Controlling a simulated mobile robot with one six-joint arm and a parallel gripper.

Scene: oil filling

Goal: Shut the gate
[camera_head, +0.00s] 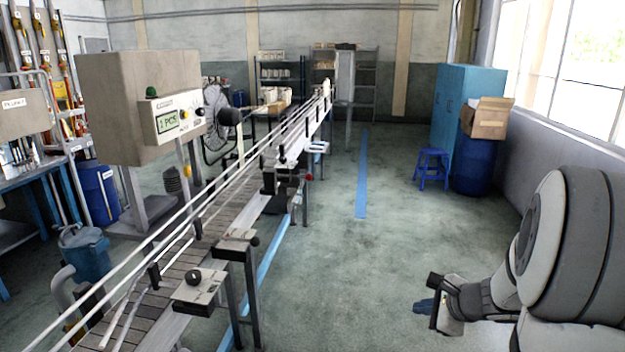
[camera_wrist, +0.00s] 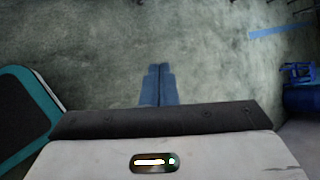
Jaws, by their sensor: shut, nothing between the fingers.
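My gripper (camera_head: 424,306) is at the lower right in the head view, over open floor and well to the right of the conveyor. In the wrist view its two blue fingers (camera_wrist: 158,84) lie side by side, shut, with only floor beyond them. The long conveyor (camera_head: 215,215) runs from the lower left to the back of the room, with white guide rails. Small bracket units stand at its near side, one with a black knob (camera_head: 194,278) and one behind it (camera_head: 236,242). I cannot tell which part is the gate, or how it stands.
A control box (camera_head: 150,110) with a green display stands behind the conveyor. A blue stool (camera_head: 431,167), blue barrel (camera_head: 474,165) and blue cabinet (camera_head: 461,100) stand at the right. Floor between conveyor and arm is clear.

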